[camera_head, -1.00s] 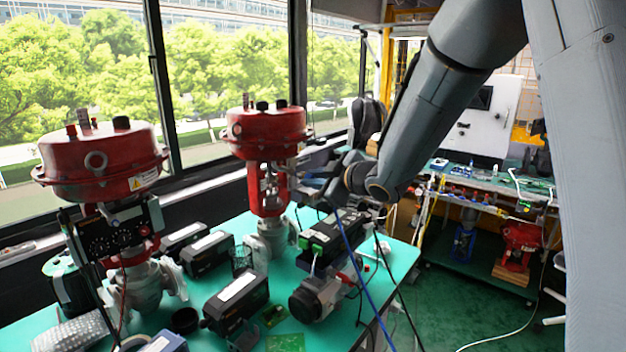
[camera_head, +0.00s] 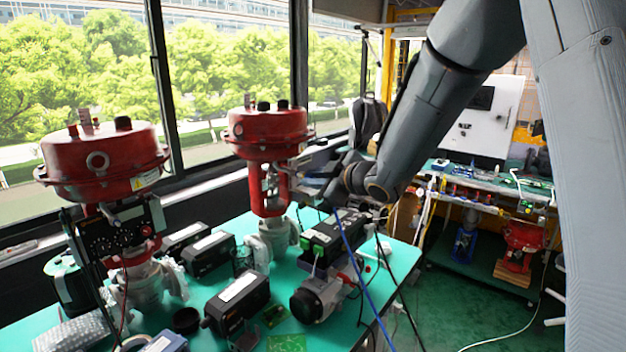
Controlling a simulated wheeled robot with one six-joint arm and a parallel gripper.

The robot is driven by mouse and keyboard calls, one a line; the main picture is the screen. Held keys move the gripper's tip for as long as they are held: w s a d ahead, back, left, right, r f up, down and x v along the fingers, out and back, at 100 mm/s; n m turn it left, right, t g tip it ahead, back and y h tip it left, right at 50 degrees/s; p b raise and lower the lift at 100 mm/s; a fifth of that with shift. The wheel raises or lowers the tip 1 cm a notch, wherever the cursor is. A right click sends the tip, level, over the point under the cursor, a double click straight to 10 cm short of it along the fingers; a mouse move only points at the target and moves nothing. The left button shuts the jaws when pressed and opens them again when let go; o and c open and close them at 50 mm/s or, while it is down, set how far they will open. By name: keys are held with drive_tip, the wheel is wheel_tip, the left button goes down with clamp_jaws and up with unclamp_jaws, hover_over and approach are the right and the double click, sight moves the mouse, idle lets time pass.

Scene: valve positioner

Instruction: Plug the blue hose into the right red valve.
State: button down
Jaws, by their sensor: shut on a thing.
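The right red valve (camera_head: 267,126) stands upright on the teal table, its round red head on a red yoke above a grey body. My gripper (camera_head: 306,187) is just right of its yoke, at the yoke's height. It is shut on the blue hose (camera_head: 352,256), which hangs from the gripper area down past the table's right edge. The hose's end and the fingertips are too small and dark to make out. I cannot tell whether the hose end touches the valve.
A left red valve (camera_head: 103,162) with a black positioner stands at the table's left. Black boxes (camera_head: 237,303) and a motor-like unit (camera_head: 318,298) crowd the teal table (camera_head: 399,262). Windows are behind. A workbench (camera_head: 490,187) stands at the back right.

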drive_tip(key=shift+w+a, duration=0.3)
drive_tip(key=c, duration=1.6)
unclamp_jaws()
drive_tip(key=b+v, duration=0.2)
drive_tip(key=v, duration=0.6)
drive_tip(key=s+d+f+m+g+h, duration=0.1)
drive_tip(key=s+d+f+m+h, duration=0.35)
drive_tip(key=d+f, duration=0.2)
drive_tip(key=s+d+f+m+g+h, duration=0.2)
drive_tip(key=s+d+f+m+h, duration=0.1)
drive_tip(key=d+f+m+h, duration=0.25)
drive_tip(key=s+d+f+m+g, duration=0.1)
drive_tip(key=s+f+m+g, duration=0.1)
drive_tip(key=s, duration=0.4)
drive_tip(key=s+d+f+m+g, duration=0.1)
drive_tip(key=s+d+f+g, duration=0.1)
drive_tip(key=s, duration=0.5)
drive_tip(key=s+d+f+m+g+y, duration=0.1)
drive_tip(key=s+f+m+g, duration=0.1)
drive_tip(key=s, duration=0.5)
drive_tip(key=shift+s+d+f+m+g, duration=0.15)
drive_tip(key=shift+f+g, duration=0.15)
drive_tip(key=shift+f, duration=0.3)
drive_tip(key=shift+w+d+f+m+g, duration=0.15)
drive_tip(key=shift+f+g, duration=0.15)
drive_tip(key=shift+f, duration=0.3)
